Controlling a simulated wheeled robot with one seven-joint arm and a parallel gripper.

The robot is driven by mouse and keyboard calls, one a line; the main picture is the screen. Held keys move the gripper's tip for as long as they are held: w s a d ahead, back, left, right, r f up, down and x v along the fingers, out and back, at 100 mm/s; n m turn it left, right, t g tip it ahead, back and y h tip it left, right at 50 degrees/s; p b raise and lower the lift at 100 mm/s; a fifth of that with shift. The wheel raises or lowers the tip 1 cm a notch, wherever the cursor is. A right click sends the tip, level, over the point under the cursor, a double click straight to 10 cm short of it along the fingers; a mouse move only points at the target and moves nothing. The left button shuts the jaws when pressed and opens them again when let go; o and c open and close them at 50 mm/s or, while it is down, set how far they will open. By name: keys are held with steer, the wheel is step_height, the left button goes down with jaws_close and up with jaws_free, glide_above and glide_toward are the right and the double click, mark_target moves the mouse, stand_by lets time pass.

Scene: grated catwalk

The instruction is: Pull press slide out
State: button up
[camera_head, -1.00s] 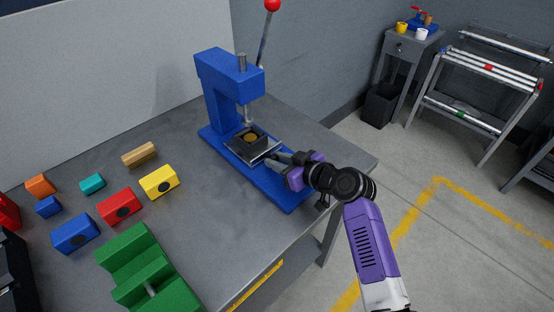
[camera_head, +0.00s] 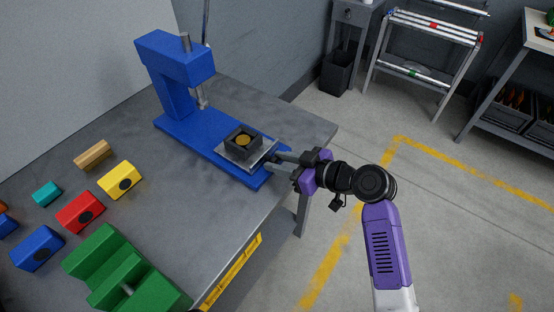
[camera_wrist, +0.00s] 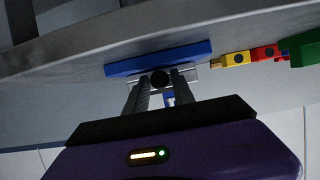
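The blue press (camera_head: 177,70) stands on the grey table. Its press slide (camera_head: 239,157), a silver plate bearing a black block (camera_head: 243,142) with a gold-brown disc, sits near the front end of the blue base, clear of the ram (camera_head: 202,97). My gripper (camera_head: 270,161) is at the front edge of the slide. In the wrist view its two fingers (camera_wrist: 160,85) lie on either side of a round black knob (camera_wrist: 160,78) and appear closed on it. The blue base (camera_wrist: 158,56) shows just beyond.
Green (camera_head: 105,262), blue (camera_head: 38,247), red (camera_head: 80,211), yellow (camera_head: 120,180), teal (camera_head: 46,193) and wooden (camera_head: 93,154) blocks lie on the table's left. The table edge is under my arm; open floor with yellow lines (camera_head: 400,138) lies to the right.

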steer(key=shift+o, duration=1)
steer(key=v, duration=0.8)
steer(key=shift+b, duration=0.45)
steer(key=shift+a, duration=0.1)
